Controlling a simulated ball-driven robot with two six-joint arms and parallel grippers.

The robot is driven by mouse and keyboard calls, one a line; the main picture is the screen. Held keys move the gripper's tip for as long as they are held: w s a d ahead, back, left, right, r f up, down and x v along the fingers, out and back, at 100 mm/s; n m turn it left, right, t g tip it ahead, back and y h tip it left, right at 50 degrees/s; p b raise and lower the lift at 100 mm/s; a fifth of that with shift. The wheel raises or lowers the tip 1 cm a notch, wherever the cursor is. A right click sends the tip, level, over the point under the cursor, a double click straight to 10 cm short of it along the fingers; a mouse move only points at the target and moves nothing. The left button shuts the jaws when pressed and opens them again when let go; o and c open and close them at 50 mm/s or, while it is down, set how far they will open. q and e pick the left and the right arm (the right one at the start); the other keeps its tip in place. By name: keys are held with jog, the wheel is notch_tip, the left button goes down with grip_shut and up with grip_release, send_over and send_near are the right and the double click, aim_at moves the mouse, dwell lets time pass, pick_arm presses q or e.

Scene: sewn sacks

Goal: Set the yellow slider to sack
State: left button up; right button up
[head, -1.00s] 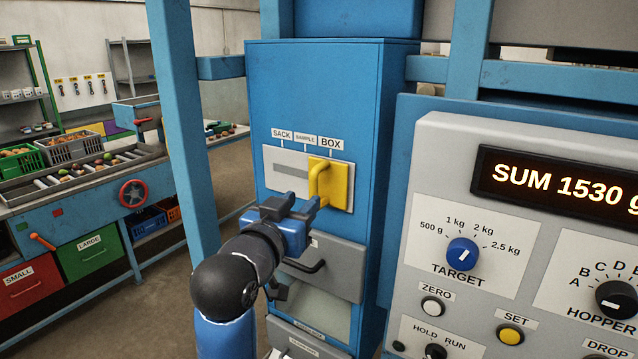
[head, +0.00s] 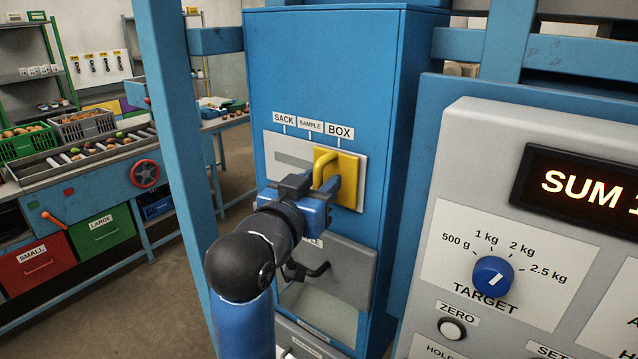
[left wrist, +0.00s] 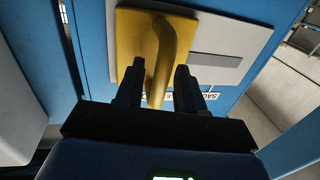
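The yellow slider (head: 351,171) sits at the right end of its pale plate (head: 275,148), under the BOX label (head: 339,132). The SACK label (head: 284,118) is at the left end, with SAMPLE (head: 310,127) between. My left gripper (head: 318,186) is at the slider's handle. In the left wrist view the yellow handle (left wrist: 165,50) runs between the two open fingers of the left gripper (left wrist: 160,69), with a small gap showing on each side. The handle's lower end is partly hidden by the gripper in the head view. My right gripper is not in view.
A grey panel with a black handle (head: 318,270) is just below the slider plate. A blue post (head: 175,130) stands left of the cabinet. The control console (head: 480,160) with its display and TARGET knob (head: 493,277) is at the right.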

pick_arm(q)
grip_shut()
jog(key=w+a, duration=0.7)
jog(key=a, duration=0.2)
jog(key=shift+a+r+p, duration=0.15)
jog(key=shift+a+p, duration=0.25)
jog(key=shift+p, duration=0.05)
jog(key=shift+o, duration=0.2)
grip_release()
jog(key=shift+w+a, duration=0.1)
jog(key=shift+a, duration=0.05)
jog(key=shift+w+f, duration=0.2)
jog(key=b+v, duration=0.2)
jog(key=v, duration=0.9)
jog(key=shift+b, duration=0.35)
